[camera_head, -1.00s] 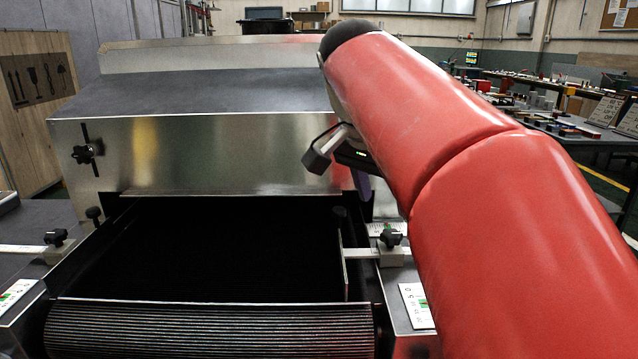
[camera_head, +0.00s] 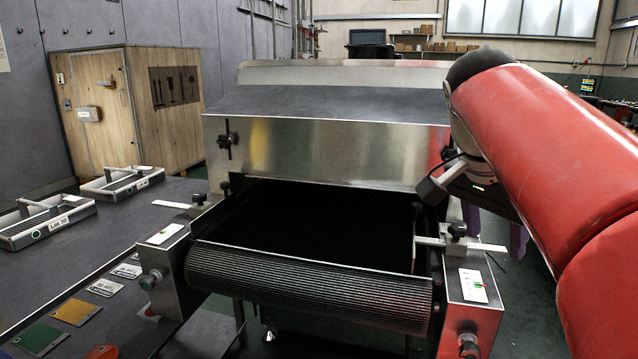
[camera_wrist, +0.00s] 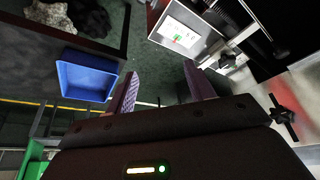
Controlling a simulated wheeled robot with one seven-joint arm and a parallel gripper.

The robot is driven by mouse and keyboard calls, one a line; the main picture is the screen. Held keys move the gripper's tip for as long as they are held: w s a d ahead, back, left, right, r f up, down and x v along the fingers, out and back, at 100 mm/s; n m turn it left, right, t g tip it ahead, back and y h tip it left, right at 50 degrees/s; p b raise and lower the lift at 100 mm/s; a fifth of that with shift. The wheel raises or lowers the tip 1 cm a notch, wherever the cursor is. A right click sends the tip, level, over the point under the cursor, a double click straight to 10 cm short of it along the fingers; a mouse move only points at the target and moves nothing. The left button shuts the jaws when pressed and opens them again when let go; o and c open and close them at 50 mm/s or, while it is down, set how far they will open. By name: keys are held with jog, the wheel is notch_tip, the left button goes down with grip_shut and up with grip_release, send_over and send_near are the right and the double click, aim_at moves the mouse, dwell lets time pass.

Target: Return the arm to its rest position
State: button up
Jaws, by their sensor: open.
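My arm reaches in from the right of the head view, red and bent. My gripper (camera_head: 495,230) hangs at its end, just right of the tunnel dryer's mouth, and is partly hidden by my arm. In the wrist view, my gripper (camera_wrist: 160,82) has its two purple fingers spread apart with nothing between them. The tunnel dryer (camera_head: 330,150) is a metal hood over a dark opening. Its ribbed belt end (camera_head: 310,285) faces me.
A table at left holds two grey trays (camera_head: 42,222) (camera_head: 122,182) and coloured cards (camera_head: 77,312). A wooden crate (camera_head: 135,115) stands behind. A side plate (camera_head: 475,285) flanks the belt. The wrist view shows a blue bin (camera_wrist: 87,76) and a white-labelled plate (camera_wrist: 181,34).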

jog(key=s+a+f+n+t+y, duration=0.1)
jog(key=s+a+f+n, duration=0.1)
jog(key=s+f+n, duration=0.2)
jog(key=s+a+f+n+t+y, duration=0.1)
jog(key=s+a+f+n, duration=0.2)
jog(key=f, duration=0.7)
jog(key=s+a+f+n+t+y, duration=0.1)
jog(key=s+a+f+n+y, duration=0.1)
jog(key=f, duration=0.5)
jog(key=s+a+n, duration=0.1)
jog(key=s+n, duration=0.1)
jog(key=n, duration=0.1)
jog(key=shift+s+a+f, duration=0.25)
jog(key=shift+s+f, duration=0.05)
